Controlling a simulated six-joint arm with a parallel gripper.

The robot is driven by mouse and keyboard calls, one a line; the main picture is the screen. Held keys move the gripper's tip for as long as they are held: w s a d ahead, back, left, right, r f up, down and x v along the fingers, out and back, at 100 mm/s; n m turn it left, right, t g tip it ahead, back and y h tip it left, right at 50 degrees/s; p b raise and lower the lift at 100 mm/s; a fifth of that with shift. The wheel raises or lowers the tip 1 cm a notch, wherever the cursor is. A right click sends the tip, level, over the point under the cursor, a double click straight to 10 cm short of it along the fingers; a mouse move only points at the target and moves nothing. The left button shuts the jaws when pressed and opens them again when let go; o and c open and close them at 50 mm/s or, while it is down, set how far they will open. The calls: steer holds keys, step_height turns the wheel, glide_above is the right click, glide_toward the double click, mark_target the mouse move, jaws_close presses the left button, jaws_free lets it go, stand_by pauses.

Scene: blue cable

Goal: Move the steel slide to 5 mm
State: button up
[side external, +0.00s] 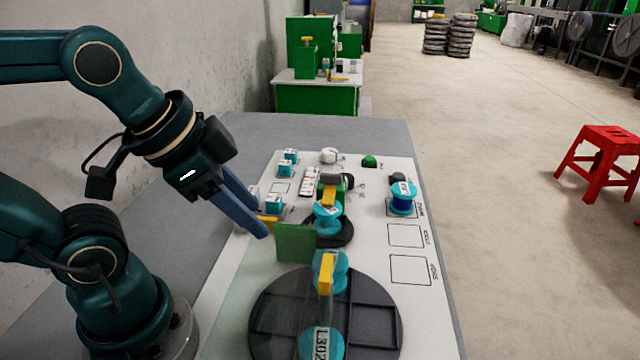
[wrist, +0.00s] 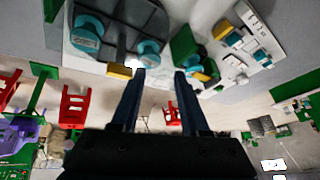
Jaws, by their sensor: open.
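My gripper (side external: 258,220) is open and hangs over the left side of the white panel, beside an upright green plate (side external: 295,243). Its two fingers (wrist: 160,73) are apart in the wrist view, and nothing is seen held between them. A small grey block (side external: 331,179) sits beside a white strip with marks (side external: 310,182), farther back on the panel and apart from my gripper. I cannot tell for sure whether this block is the steel slide, and no 5 mm mark is readable.
A dark round turntable (side external: 262,318) fills the panel's front, with teal spools and yellow blocks (side external: 326,275) above it. A blue spool (side external: 403,198) stands at the right. Small teal-and-white blocks (side external: 286,165) line the left. Outlined squares (side external: 405,236) at the right are bare.

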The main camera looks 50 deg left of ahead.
steer(key=w+a+m+g, duration=0.1)
steer(key=w+a+m, duration=0.2)
steer(key=w+m, duration=0.1)
steer(key=m+g, duration=0.1)
steer(key=g, duration=0.4)
glide_above(266, 218)
step_height(266, 218, down, 9)
steer(key=shift+d+f, duration=0.1)
steer(key=shift+f, duration=2.6)
jaws_close()
